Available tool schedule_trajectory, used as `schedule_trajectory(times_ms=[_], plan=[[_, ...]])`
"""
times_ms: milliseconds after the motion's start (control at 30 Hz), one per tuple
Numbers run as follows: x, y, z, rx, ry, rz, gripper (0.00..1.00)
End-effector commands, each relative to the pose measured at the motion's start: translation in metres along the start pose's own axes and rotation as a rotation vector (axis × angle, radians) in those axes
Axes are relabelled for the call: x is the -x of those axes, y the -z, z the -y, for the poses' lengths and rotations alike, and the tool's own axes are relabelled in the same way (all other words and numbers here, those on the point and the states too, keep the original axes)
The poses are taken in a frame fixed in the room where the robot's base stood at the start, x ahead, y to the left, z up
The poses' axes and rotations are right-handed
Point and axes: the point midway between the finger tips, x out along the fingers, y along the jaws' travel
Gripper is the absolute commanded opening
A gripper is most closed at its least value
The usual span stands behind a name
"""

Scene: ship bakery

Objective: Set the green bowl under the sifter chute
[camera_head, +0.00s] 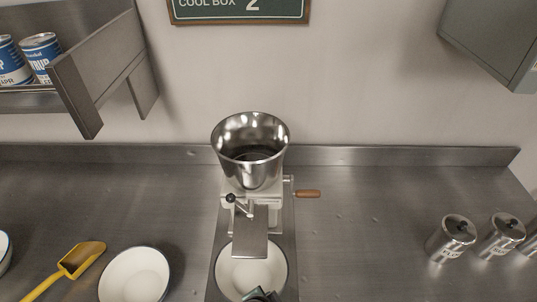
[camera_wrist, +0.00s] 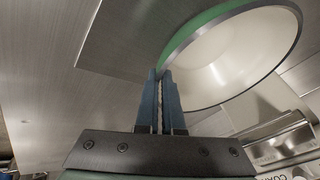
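The green bowl (camera_head: 234,277) has a white inside and a dark rim. In the head view it is under the sifter's chute (camera_head: 250,241), which covers part of it. The wrist view shows the bowl's green outer wall (camera_wrist: 203,22). My gripper (camera_head: 262,295) is at the bowl's near rim, mostly cut off by the frame's lower edge. In the wrist view my gripper (camera_wrist: 160,74) has its fingers close together, pinching the rim. The sifter (camera_head: 248,172) has a shiny metal hopper and a wooden crank handle. I cannot tell whether the bowl touches the base plate (camera_head: 222,243).
Another white bowl (camera_head: 135,276) and a yellow scoop (camera_head: 82,258) lie to the left. A further bowl (camera_head: 4,248) is at the left edge. Metal shakers (camera_head: 452,238) stand at the right. A shelf with cans (camera_head: 41,53) hangs upper left. Counter (camera_head: 350,240) right of the sifter is clear.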

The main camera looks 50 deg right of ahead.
Motion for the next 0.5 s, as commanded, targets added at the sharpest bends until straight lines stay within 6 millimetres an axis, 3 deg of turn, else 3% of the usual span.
schedule_trajectory(times_ms=[167,200,333,500], plan=[[-0.0024,-0.0008,0.0001,0.0,0.003,-0.001,0.0],[-0.0016,-0.0009,-0.0007,0.0,0.0,0.0,0.12],[-0.0014,-0.0008,-0.0007,0.0,0.0,0.0,0.35],[-0.0013,-0.0008,-0.0007,0.0,0.0,0.0,0.35]])
